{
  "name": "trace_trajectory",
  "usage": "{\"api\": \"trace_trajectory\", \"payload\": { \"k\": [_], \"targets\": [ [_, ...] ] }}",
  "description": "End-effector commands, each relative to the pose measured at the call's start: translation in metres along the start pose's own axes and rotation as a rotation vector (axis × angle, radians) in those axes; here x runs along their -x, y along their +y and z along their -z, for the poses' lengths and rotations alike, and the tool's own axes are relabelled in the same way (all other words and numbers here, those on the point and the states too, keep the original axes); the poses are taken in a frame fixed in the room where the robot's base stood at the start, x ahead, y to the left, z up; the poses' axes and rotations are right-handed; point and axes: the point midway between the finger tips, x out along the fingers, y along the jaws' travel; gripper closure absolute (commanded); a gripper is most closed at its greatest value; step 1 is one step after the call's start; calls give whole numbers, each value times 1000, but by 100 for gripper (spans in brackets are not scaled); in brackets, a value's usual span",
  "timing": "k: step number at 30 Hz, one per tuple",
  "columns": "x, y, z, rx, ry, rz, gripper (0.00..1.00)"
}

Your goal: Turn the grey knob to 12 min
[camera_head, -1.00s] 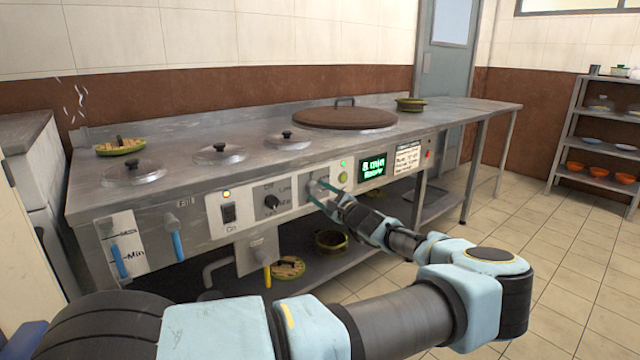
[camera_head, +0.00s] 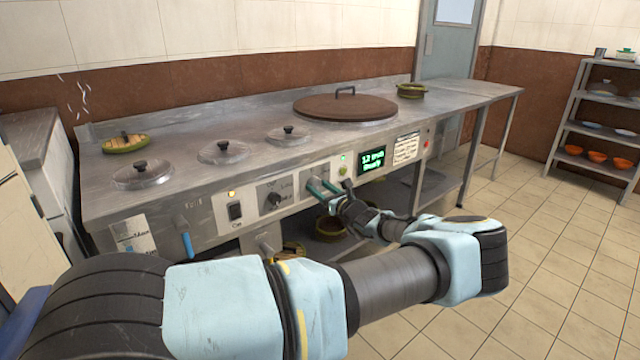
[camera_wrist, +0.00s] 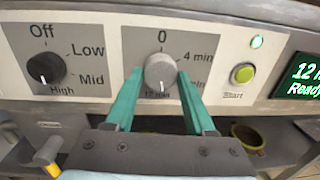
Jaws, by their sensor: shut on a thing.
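The grey knob (camera_wrist: 160,71) sits on a light dial plate in the wrist view, with its pale pointer line facing down. The plate reads 0 at the top and 4 min at the upper right; a lower-right label is partly covered, and the label below the knob is partly hidden. My gripper (camera_wrist: 160,82) has its two green fingers on either side of the knob, shut on it. In the head view my gripper (camera_head: 321,187) is at the panel front. The green display (camera_head: 372,161) reads "12 min" and "Ready"; it is cut off in the wrist view (camera_wrist: 300,76).
A black knob (camera_wrist: 46,68) marked Off, Low, Mid and High is to the left. A yellow-green Start button (camera_wrist: 243,74) is to the right, under a lit green lamp (camera_wrist: 256,42). Lidded pots are set in the counter (camera_head: 250,185) above the panel.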

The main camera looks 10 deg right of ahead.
Motion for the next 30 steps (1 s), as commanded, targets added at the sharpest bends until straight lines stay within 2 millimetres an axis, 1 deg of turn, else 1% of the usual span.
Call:
{"api": "trace_trajectory", "payload": {
  "k": [6,12,28,29,30],
  "targets": [
    [1,0,0,-120,12,3,100],
    [0,0,0,-182,16,3,100],
    [1,0,1,-207,17,4,100],
    [1,0,1,-207,17,4,44],
    [1,0,1,-207,17,4,40]
  ]
}}
